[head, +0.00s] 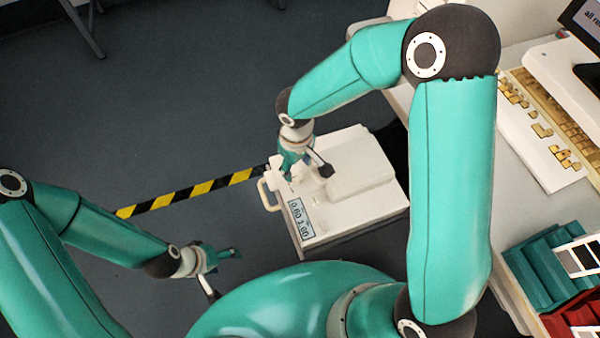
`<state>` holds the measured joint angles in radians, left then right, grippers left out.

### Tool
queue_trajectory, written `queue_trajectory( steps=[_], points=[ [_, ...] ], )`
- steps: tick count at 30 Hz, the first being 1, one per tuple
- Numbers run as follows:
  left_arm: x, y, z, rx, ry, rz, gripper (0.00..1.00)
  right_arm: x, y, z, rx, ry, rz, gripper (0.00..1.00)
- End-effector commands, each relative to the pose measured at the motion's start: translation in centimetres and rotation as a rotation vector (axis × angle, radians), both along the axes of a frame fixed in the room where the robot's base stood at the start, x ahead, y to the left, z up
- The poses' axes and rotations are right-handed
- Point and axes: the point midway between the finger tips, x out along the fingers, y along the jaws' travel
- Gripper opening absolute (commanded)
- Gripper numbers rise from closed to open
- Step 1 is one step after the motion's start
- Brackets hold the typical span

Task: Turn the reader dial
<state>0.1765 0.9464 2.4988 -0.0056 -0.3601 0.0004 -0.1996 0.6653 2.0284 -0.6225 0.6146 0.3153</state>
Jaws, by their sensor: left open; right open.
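The reader is a cream box (362,182) with a raised block on top and a handle on its left side. A small display (301,219) with dark digits sits on its front left corner. My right gripper (288,176) is open at the reader's left edge, above the handle. The dial cannot be made out clearly; the gripper covers that part of the reader. I cannot tell whether the fingers touch it. My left gripper (236,253) is open and empty over the floor, to the left of and below the reader.
Green (548,265) and red racks (575,318) stand at the lower right. A yellow-black floor stripe (190,192) runs left of the reader.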

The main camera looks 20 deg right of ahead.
Motion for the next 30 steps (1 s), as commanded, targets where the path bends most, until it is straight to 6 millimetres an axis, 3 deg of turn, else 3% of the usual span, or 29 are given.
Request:
queue_trajectory(
  steps=[3, 9, 20, 30],
  points=[
    [0.0, 0.0, -0.5, 0.0, 0.0, 0.0, 0.69, -0.1, -0.1, -2.4, -0.001, 0.004, 0.0, 0.56],
    [0.0, 0.0, -0.8, 0.0, 0.0, 0.0, 0.69, 0.0, 0.0, -4.3, 0.0, 0.001, 0.0, 0.56],
    [0.0, 0.0, -0.8, 0.0, 0.0, 0.0, 0.69, 0.0, 0.0, -4.8, 0.0, -0.001, -0.002, 0.56],
    [0.0, 0.0, -0.8, 0.0, 0.0, 0.0, 0.69, 0.0, -0.1, -4.7, 0.0, -0.001, -0.002, 0.02]
  ],
)
